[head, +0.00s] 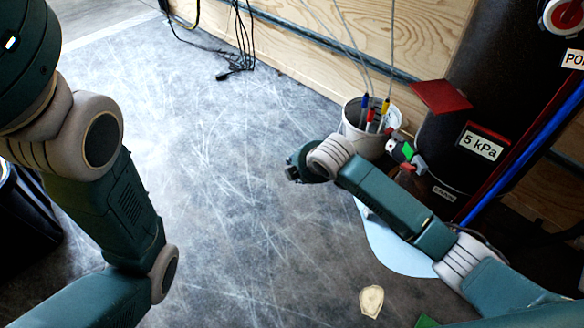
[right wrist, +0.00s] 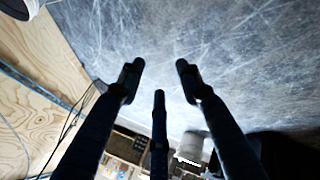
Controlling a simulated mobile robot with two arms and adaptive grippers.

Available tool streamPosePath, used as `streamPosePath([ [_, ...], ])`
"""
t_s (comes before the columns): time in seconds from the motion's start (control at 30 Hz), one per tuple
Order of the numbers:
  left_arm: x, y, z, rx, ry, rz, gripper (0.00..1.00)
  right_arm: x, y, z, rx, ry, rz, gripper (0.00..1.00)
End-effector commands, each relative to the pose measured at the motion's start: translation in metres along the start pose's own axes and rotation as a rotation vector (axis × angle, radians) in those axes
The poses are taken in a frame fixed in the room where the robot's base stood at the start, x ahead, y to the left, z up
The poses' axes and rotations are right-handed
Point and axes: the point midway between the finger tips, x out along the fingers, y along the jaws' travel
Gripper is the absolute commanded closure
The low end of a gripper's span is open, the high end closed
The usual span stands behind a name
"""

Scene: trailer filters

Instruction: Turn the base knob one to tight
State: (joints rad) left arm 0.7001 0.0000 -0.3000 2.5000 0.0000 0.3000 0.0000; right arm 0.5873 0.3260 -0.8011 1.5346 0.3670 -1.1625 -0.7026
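A small fitting (head: 405,152) with a green face, grey body and red parts sits low beside the dark tank (head: 440,140); I cannot tell for sure that it is base knob one, nor its setting. My right arm reaches in from the lower right, and its wrist ends just left of and below the fitting, apart from it. My right gripper (right wrist: 159,80) shows in the right wrist view with its three dark fingers spread and nothing between them, over the grey floor. Its fingers are not clear in the head view. My left arm is at the left; its gripper is out of view.
A white bucket (head: 358,143) with blue, red and yellow plugged hoses stands behind my right wrist. A red flap (head: 440,96) and a "5 kPa" label (head: 481,145) are on the tank. A red-and-white dial (head: 564,14) is at top right. The middle floor is clear.

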Motion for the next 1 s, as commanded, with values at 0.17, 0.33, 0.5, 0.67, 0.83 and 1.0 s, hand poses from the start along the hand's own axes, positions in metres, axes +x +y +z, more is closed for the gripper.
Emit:
streamPosePath([
  [0.17, 0.000, 0.000, 0.000, 0.000, 0.000, 0.000, 0.60, -0.006, 0.011, -0.018, 0.022, 0.056, 0.044, 0.65],
  [0.33, 0.000, 0.000, 0.000, 0.000, 0.000, 0.000, 0.60, -0.009, 0.015, -0.025, 0.030, 0.076, 0.061, 0.65],
  [0.5, 0.000, 0.000, 0.000, 0.000, 0.000, 0.000, 0.60, -0.009, 0.015, -0.026, 0.030, 0.079, 0.063, 0.65],
  [0.67, 0.000, 0.000, 0.000, 0.000, 0.000, 0.000, 0.60, -0.009, 0.015, -0.026, 0.030, 0.078, 0.062, 0.65],
  [0.83, 0.000, 0.000, 0.000, 0.000, 0.000, 0.000, 0.60, -0.009, 0.015, -0.026, 0.031, 0.079, 0.062, 0.65],
  [1.0, -0.008, -0.003, 0.012, -0.004, -0.035, -0.012, 0.60, -0.025, 0.022, -0.058, 0.079, 0.189, 0.121, 0.65],
])
